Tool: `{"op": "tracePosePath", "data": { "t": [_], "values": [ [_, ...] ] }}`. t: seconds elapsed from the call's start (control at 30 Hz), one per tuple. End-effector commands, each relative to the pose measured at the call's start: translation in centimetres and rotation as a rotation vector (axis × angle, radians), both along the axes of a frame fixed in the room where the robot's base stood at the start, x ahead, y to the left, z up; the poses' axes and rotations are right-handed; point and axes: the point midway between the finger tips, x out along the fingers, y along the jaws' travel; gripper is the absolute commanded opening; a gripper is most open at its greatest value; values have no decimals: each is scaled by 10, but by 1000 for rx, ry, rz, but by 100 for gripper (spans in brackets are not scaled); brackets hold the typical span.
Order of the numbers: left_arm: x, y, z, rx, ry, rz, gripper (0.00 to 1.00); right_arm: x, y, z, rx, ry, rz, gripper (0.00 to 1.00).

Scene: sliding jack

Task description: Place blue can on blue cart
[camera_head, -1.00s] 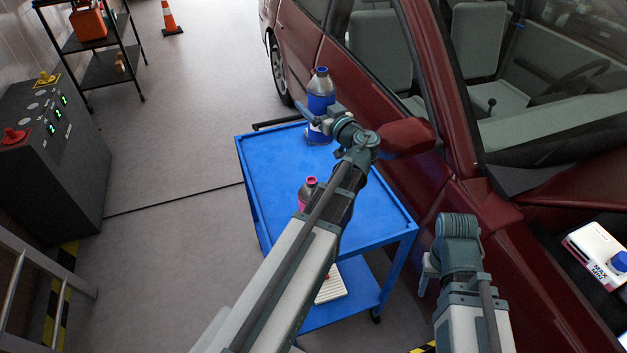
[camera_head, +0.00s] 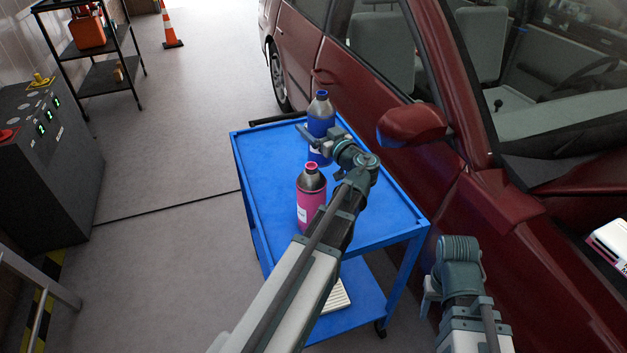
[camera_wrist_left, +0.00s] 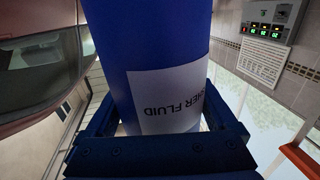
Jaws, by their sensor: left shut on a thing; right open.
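The blue can (camera_head: 321,120) is a blue bottle with a dark grey neck, a blue cap and a white label. It is upright over the far part of the blue cart's top (camera_head: 270,208); I cannot tell whether its base touches. My left gripper (camera_head: 318,142) is shut on it. In the left wrist view the blue can (camera_wrist_left: 160,45) fills the space between the fingers, with part of a "FLUID" label showing. My right gripper (camera_head: 430,292) is open and empty, low beside the cart's right side. Its fingers are only partly visible.
A pink bottle (camera_head: 311,200) stands on the cart, close to my left arm. The dark red car (camera_head: 420,180) is close along the cart's right side. A control box (camera_head: 45,165), shelf (camera_head: 100,75) and cone (camera_head: 170,30) are at left. The floor left of the cart is clear.

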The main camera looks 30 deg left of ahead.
Motion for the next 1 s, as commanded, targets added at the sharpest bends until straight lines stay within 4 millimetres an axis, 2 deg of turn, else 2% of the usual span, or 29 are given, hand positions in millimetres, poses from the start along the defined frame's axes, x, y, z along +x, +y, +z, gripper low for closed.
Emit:
{"op": "tracePosePath", "data": {
  "t": [0.23, 0.6, 0.83, 1.0],
  "values": [
    [0, 0, -11, 1, 0, 0, 0, 0, 0, -11, 0, 0, 0, 50],
    [0, 0, -62, 1, 0, 0, 0, 0, 0, -63, 0, 0, 0, 50],
    [0, 0, -63, 1, 0, 0, 0, 0, 0, -63, 0, 0, 0, 50],
    [0, 0, -79, 1, 0, 0, 0, 0, 0, -79, 0, 0, 0, 50]
  ]
}}
